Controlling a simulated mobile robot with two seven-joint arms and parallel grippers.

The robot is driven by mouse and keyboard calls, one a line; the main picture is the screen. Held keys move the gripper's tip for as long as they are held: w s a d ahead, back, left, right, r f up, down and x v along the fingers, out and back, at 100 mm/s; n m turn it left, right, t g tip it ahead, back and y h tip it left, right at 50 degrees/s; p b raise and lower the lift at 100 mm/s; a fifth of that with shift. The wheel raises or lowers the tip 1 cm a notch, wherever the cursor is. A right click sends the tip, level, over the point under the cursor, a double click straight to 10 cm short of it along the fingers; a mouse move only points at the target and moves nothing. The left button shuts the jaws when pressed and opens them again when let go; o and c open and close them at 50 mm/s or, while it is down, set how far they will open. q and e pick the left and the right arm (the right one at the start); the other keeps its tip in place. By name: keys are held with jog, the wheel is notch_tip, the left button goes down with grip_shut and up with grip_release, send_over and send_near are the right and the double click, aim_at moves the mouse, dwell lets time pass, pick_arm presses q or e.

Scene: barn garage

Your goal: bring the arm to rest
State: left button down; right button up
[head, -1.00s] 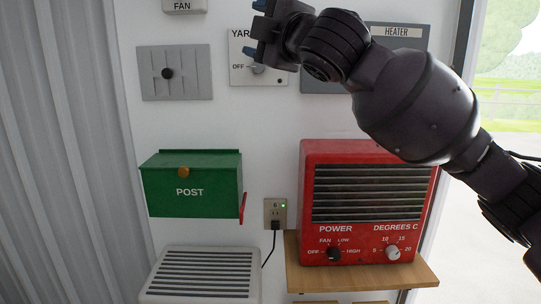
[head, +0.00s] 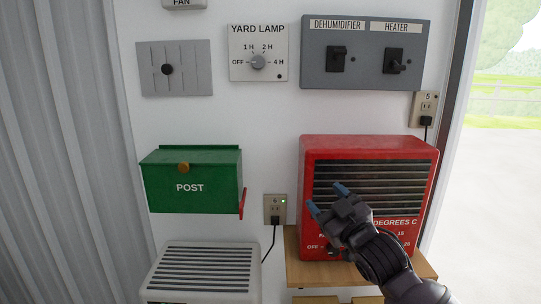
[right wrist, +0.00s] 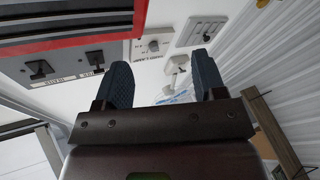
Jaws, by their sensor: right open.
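My right gripper (head: 326,198) is in front of the red heater (head: 318,150) in the head view, covering part of its grille and its lower control panel. Its blue-tipped fingers are apart and nothing is between them. In the right wrist view the two dark blue fingers (right wrist: 163,85) are spread and empty too. The gripper hides most of the heater's POWER label and knobs. I cannot tell how far it is from the heater's front. My left gripper is not in view.
The heater stands on a wooden shelf (head: 300,274). A green post box (head: 205,190), a yard lamp timer (head: 258,45) and a grey switch panel (head: 365,75) are on the white wall. A white slatted unit (head: 205,270) is at lower left. Open doorway at right.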

jog(key=s+d+f+m+g+h, duration=0.1)
jog(key=s+d+f+m+h, duration=0.3)
jog(key=f, duration=0.7)
jog(key=s+d+f+m+g+h, duration=0.1)
jog(key=s+d+f+m+h, duration=0.1)
jog(key=s+d+f, duration=0.7)
jog(key=s+d+f+m+g+h, duration=0.2)
jog(key=s+f+m+g, duration=0.1)
jog(key=s+f, duration=1.4)
jog(key=shift+s+d+f+g+h, duration=0.25)
jog(key=shift+f+g+h, duration=0.15)
jog(key=shift+f+g, duration=0.5)
